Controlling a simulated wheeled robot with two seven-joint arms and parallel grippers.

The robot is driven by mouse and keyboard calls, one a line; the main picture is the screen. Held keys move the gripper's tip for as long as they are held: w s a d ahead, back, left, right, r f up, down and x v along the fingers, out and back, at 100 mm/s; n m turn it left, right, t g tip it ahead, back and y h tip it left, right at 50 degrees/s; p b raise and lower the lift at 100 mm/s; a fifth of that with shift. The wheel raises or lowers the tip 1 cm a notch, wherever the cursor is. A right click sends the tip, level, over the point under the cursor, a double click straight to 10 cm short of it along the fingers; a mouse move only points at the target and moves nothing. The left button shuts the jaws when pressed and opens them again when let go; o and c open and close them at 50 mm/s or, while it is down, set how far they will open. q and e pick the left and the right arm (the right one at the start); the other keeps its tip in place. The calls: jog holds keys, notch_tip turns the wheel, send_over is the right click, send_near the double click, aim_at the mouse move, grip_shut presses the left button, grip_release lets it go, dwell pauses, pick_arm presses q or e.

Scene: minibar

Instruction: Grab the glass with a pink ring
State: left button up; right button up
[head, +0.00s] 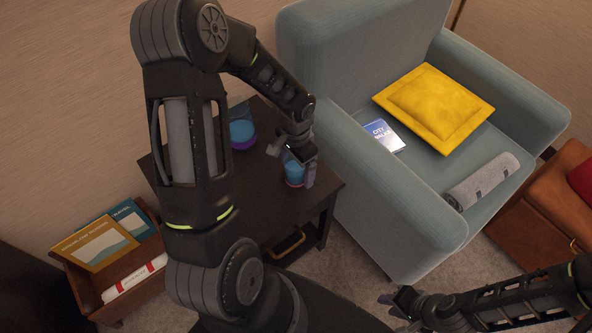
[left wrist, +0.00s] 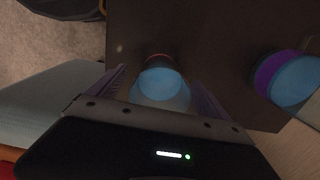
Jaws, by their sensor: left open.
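A glass with blue contents and a pinkish-red ring at its base (head: 294,176) stands on the dark side table (head: 270,215). My left gripper (head: 296,163) is open, with its fingers on either side of this glass. In the left wrist view the glass (left wrist: 161,84) lies between the two open fingers (left wrist: 160,88). The gripper body hides its near part, and I cannot tell whether the fingers touch it. Another glass with blue contents and a purple ring (head: 242,136) stands further left on the table; it also shows in the left wrist view (left wrist: 290,80). My right gripper (head: 394,308) looks open and empty.
A grey-blue armchair (head: 395,215) stands right beside the table, with a yellow cushion (head: 434,107), a booklet (head: 384,136) and a rolled grey towel (head: 482,181) on it. A wooden crate (head: 88,284) with books is at lower left. A brown leather seat (head: 540,215) is at right.

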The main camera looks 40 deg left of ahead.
pick_arm(q)
jog(key=shift+f, duration=0.1)
jog(key=shift+c, duration=0.3)
jog(key=c, duration=1.8)
jog(key=shift+r, duration=0.25)
jog(key=shift+r+p, duration=0.65)
jog(key=shift+r, duration=4.1)
jog(key=shift+w, duration=0.1)
